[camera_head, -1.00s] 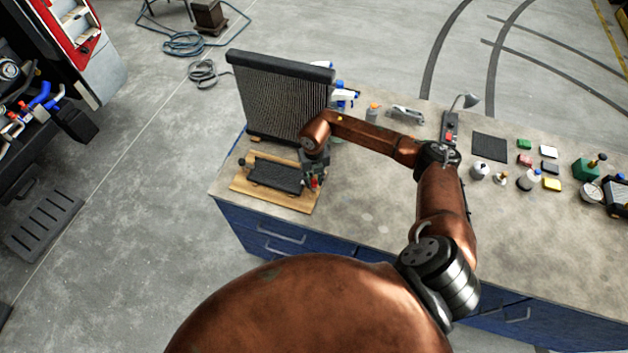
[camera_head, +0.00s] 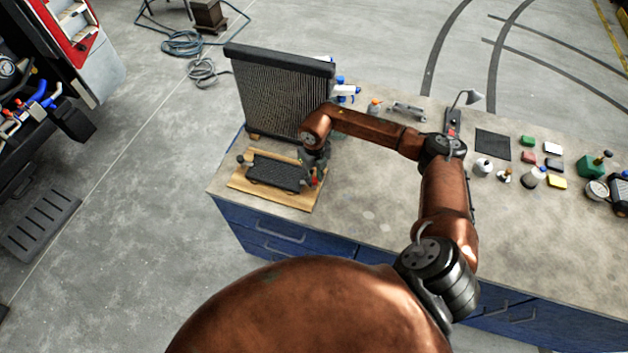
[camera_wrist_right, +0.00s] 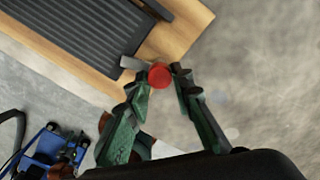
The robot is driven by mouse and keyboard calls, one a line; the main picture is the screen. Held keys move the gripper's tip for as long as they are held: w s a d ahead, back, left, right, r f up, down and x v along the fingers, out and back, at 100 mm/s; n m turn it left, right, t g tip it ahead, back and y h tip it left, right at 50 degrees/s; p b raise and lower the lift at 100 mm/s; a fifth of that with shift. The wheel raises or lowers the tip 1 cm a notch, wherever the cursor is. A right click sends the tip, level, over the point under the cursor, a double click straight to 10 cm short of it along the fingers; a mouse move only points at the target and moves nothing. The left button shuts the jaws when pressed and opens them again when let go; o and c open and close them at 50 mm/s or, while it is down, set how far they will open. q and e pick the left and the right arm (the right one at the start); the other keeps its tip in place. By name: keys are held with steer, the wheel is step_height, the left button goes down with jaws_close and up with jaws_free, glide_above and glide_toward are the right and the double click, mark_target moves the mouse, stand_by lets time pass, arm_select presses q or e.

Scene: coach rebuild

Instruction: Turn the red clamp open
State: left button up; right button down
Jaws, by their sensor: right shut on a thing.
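The red clamp (camera_wrist_right: 159,76) shows in the right wrist view as a round red knob at the edge of a wooden board (camera_wrist_right: 178,32). My right gripper (camera_wrist_right: 160,80) has its two green fingers closed on either side of the red knob. In the head view the red clamp (camera_head: 315,177) is a small red spot at the right end of the board (camera_head: 300,203). My right gripper (camera_head: 314,166) is there from above and partly hides it. A black ribbed part (camera_head: 274,173) lies on the board. My left gripper is not in view.
A tall radiator (camera_head: 270,95) stands just behind the board on the workbench (camera_head: 400,230). Spray bottles (camera_head: 346,93), a lamp (camera_head: 470,98) and small coloured blocks (camera_head: 528,141) stand farther right. The bench front right of the board is clear.

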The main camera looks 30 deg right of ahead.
steer(key=n+b, duration=0.3)
steer(key=shift+f+n, duration=0.15)
steer(key=shift+n, duration=0.25)
steer(key=n+b, duration=0.3)
steer(key=shift+n, duration=0.3)
steer(key=n+b, duration=0.3)
steer(key=shift+w+d, duration=0.1)
steer(key=shift+n+b, duration=0.7)
steer(key=shift+n, duration=0.7)
steer(key=shift+r, duration=0.2)
steer(key=c, duration=1.7)
jaws_free()
